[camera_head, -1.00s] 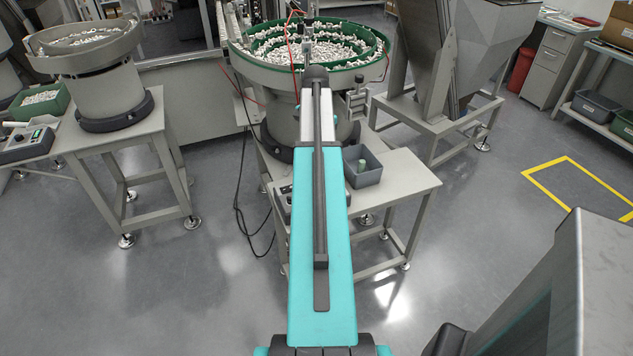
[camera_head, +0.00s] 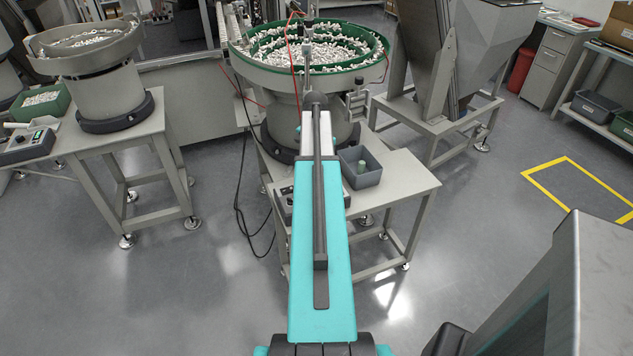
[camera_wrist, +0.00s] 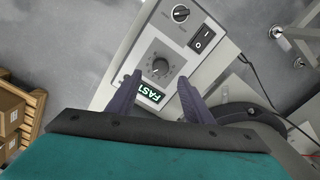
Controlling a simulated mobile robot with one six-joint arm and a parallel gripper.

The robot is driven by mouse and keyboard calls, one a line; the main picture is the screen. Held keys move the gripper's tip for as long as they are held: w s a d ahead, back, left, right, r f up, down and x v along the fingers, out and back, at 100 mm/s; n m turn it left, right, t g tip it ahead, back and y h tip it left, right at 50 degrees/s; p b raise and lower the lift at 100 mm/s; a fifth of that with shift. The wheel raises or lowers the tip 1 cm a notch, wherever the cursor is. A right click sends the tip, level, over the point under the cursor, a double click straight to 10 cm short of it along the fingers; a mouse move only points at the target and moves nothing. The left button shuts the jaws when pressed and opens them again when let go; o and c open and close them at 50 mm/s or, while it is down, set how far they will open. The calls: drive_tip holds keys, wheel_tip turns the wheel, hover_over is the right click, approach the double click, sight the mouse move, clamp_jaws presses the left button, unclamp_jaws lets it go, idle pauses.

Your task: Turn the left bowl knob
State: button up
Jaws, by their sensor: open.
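I see no contact with the knob. In the head view my arm hides the gripper and most of the control box (camera_head: 284,200) on the middle table. The green-lined bowl (camera_head: 262,73) stands behind my arm, and a grey bowl (camera_head: 60,48) stands at the left.
A selector switch (camera_wrist: 181,13) and a black rocker switch (camera_wrist: 200,38) sit on the same box. A grey bin (camera_head: 368,178) stands on the table right of my arm. The left table bears another control box (camera_head: 27,146). A cable (camera_head: 240,205) hangs beside the middle table.

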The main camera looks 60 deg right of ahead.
drive_tip(key=shift+f+p, duration=0.4)
drive_tip(key=shift+f, duration=3.05)
drive_tip(key=c, duration=1.1)
drive_tip(key=shift+o, duration=0.2)
drive_tip(key=shift+d, duration=0.2)
drive_tip(key=shift+a, duration=0.15)
